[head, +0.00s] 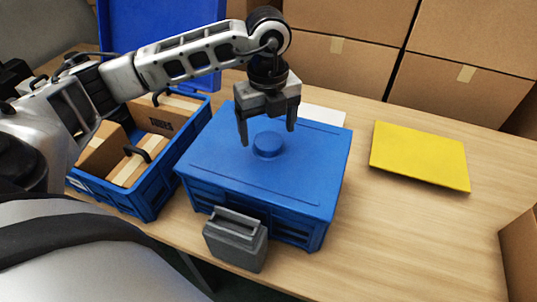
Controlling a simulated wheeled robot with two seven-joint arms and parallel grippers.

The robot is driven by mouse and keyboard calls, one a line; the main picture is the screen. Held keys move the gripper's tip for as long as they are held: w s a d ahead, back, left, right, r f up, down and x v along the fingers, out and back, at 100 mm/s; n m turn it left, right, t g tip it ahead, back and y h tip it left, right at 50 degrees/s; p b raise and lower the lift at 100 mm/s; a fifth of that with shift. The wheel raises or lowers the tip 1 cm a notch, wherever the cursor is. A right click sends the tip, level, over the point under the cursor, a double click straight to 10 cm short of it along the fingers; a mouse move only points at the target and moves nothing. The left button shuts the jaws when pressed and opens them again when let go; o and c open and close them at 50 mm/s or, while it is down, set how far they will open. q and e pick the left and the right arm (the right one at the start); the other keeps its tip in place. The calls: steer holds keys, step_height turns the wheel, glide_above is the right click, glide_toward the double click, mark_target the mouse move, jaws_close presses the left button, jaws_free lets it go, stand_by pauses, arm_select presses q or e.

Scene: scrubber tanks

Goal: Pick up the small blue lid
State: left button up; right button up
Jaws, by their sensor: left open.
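The small blue lid (268,145) is a round blue cap on the top face of a blue tank (230,180). The tank stands on the wooden table. My left gripper (267,138) points down over the tank with its two fingers apart, one toward the left of the lid and one toward the right. The fingertips look slightly above or behind the lid, and no contact shows. Nothing is held. My right gripper is not in view.
An open blue crate (150,205) with cardboard boxes stands left of the tank. A grey container (236,240) sits at the tank's front. A yellow panel (420,156) lies to the right. Cardboard boxes (335,62) line the back.

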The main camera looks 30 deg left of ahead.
mark_target(268, 140)
arm_select(q)
step_height(268, 140, down, 2)
steer(key=shift+d+f+b, duration=0.1)
steer(key=shift+f+b, duration=0.1)
steer(key=shift+b, duration=0.25)
steer(key=shift+f, duration=0.3)
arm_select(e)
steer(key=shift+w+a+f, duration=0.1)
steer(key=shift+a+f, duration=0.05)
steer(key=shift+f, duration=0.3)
arm_select(q)
steer(key=shift+r, duration=0.15)
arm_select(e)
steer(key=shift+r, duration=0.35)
arm_select(q)
steer(key=c, duration=1.2)
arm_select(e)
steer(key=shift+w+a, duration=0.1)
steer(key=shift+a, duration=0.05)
arm_select(q)
steer(key=shift+w+r, duration=0.1)
